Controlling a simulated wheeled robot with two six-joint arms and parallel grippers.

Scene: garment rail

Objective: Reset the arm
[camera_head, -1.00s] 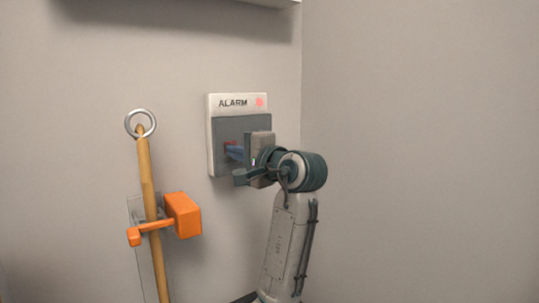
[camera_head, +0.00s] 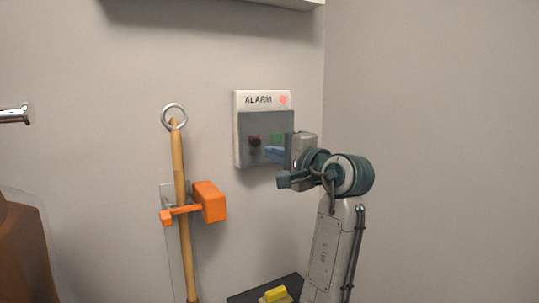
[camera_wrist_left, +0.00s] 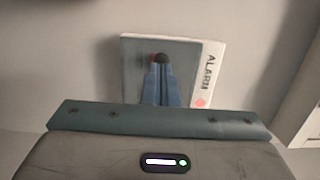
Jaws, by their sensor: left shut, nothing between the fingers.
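The alarm panel (camera_head: 242,151) is a white box on the wall with a dark grey face, the word ALARM and a lit red lamp (camera_head: 284,99). My right gripper is not in view.
Left of the panel a wooden pole (camera_head: 178,160) with a metal ring (camera_head: 174,117) hangs at an orange holder (camera_head: 210,201). A yellow object (camera_head: 275,295) lies on a dark surface below. A metal rod end (camera_head: 14,114) shows at far left. The right wall is bare.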

